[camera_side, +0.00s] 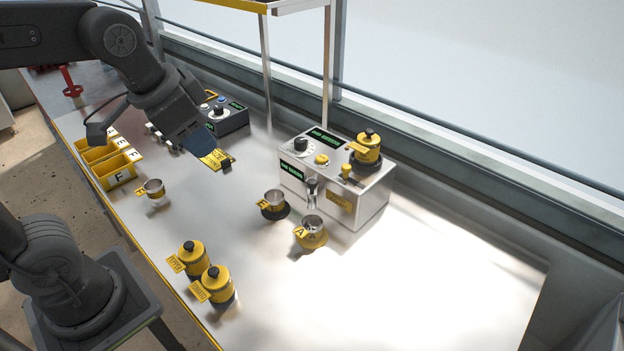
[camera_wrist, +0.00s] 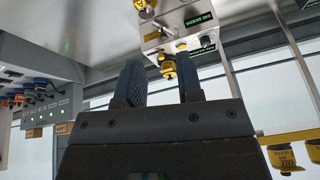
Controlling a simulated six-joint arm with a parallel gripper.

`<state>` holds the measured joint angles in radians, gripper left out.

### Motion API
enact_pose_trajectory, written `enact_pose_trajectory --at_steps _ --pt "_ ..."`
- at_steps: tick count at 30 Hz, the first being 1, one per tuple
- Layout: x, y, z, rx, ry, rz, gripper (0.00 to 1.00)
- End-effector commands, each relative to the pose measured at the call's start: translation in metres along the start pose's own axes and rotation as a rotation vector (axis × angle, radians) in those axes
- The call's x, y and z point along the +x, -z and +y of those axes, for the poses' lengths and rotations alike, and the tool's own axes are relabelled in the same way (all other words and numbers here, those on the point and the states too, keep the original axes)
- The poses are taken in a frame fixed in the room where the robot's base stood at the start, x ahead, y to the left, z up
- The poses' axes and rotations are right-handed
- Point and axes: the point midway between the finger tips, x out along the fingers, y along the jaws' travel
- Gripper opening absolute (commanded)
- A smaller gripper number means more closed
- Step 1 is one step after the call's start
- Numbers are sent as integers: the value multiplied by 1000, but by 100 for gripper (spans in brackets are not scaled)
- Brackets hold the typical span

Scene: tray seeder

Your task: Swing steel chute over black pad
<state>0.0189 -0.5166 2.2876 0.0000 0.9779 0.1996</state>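The steel chute (camera_side: 312,190) is a short spout on the front of the silver dispenser box, pointing down. The black pad (camera_side: 270,215) lies on the bench left of it, under a small steel cup (camera_side: 274,198) with a yellow tag. A yellow pad (camera_side: 314,240) with a second steel cup (camera_side: 312,224), tagged A, sits just below the chute. The chute's end appears nearer this cup; exact alignment is unclear. My gripper (camera_side: 207,146) is raised at the left, away from the chute. In the wrist view its two fingers (camera_wrist: 160,85) stand apart with nothing held between them.
The dispenser box (camera_side: 372,205) carries a yellow-capped jar (camera_side: 368,148) and knobs. Two yellow jars (camera_side: 204,270) stand at the front edge. A loose steel cup (camera_side: 154,188) and yellow bins (camera_side: 116,172) are left. A dark control box (camera_side: 228,120) stands behind. The right bench is clear.

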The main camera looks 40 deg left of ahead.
Motion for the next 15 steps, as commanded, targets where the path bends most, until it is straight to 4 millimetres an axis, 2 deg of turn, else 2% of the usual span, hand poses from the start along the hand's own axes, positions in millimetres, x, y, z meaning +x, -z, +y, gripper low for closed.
enact_pose_trajectory --at_steps 1,4,8,12,15 --pt "4 19 -2 65 -11 -37 38" --pt "12 52 -4 205 -36 -95 48" --pt "33 94 -6 384 -78 -169 48" --pt "64 133 -5 573 -135 -240 48" --pt "88 154 -4 687 -174 -278 48"
